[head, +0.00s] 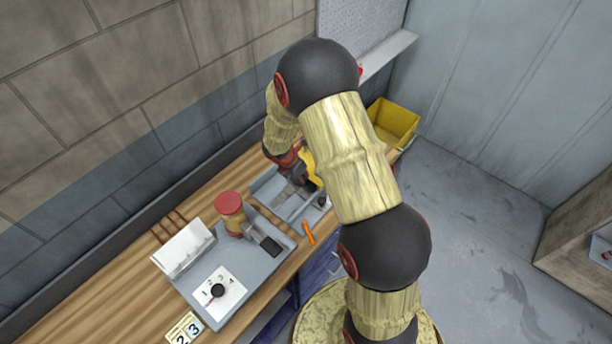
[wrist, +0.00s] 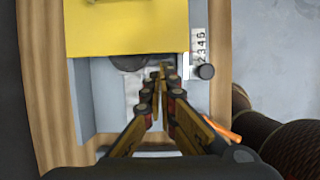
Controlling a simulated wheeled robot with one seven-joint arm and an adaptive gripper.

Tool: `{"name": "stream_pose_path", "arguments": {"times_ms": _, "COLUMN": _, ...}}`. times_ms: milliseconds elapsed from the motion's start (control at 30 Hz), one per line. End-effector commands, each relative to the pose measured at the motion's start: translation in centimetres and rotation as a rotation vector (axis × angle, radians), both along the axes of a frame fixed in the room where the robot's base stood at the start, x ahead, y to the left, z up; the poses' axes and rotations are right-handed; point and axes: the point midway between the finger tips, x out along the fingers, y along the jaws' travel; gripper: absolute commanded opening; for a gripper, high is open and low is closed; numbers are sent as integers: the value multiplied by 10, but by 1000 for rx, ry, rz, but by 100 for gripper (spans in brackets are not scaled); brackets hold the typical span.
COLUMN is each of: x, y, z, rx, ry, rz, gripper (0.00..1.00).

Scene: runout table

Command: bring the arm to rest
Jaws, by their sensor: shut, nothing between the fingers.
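My gripper (head: 297,185) is at the end of my arm, which arches over the wooden bench. It points down over a grey tray-like fixture (head: 266,187) and is partly hidden by my arm in the head view. In the wrist view my gripper (wrist: 162,74) has its fingertips together with nothing between them. A yellow block-like part (wrist: 125,30) lies just beyond the fingertips. I cannot tell whether the fingertips touch the fixture.
An orange stick (head: 308,233) lies near the bench's front edge. A yellow bin (head: 393,122) stands behind my arm. Open floor (head: 480,240) lies to the right.

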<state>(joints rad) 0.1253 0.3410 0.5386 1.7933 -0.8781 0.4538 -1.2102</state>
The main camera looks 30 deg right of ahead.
Motion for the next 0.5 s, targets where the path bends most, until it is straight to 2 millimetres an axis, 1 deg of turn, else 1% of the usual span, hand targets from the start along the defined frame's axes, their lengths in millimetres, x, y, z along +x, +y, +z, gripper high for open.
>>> {"name": "stream_pose_path", "arguments": {"times_ms": 33, "x": 0, "y": 5, "z": 14, "rx": 0, "ry": -1, "rz": 1, "gripper": 0}}
{"name": "stream_pose_path", "arguments": {"times_ms": 200, "x": 0, "y": 15, "z": 32, "rx": 1, "ry": -2, "rz": -1, "gripper": 0}}
{"name": "stream_pose_path", "arguments": {"times_ms": 333, "x": 0, "y": 19, "z": 37, "rx": 0, "ry": 0, "rz": -2, "gripper": 0}}
{"name": "stream_pose_path", "arguments": {"times_ms": 500, "x": 0, "y": 19, "z": 36, "rx": 0, "ry": 0, "rz": -3, "gripper": 0}}
